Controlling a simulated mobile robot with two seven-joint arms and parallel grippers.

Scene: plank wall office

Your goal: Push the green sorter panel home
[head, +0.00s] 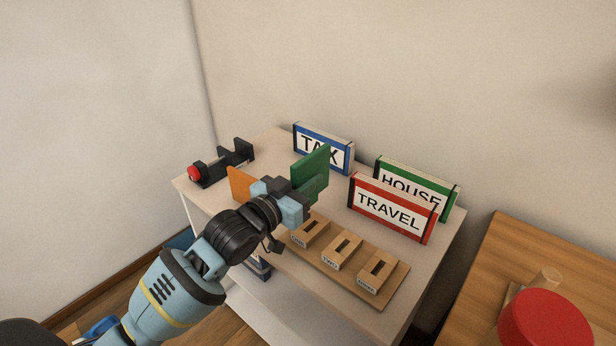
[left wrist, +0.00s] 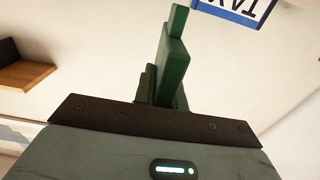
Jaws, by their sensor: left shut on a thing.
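The green sorter panel (head: 313,174) stands upright above the white table, in the jaws of my left gripper (head: 297,199). In the left wrist view the green panel (left wrist: 173,64) rises from between the jaws. I cannot tell whether its lower edge touches anything. The wooden sorter base (head: 333,288) lies near the table's front edge, with several slotted blocks, such as the middle block (head: 343,249) and the right block (head: 377,271). The panel is above and behind the left block (head: 309,232); my gripper and wrist hide part of that end. My right gripper is not in view.
An orange panel (head: 239,184) stands left of my gripper, its lower part hidden. Behind are the TAX (head: 322,150), HOUSE (head: 414,186) and TRAVEL (head: 390,210) boxes. A black device with a red knob (head: 219,163) sits at the left. A wooden table (head: 555,245) is at the right.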

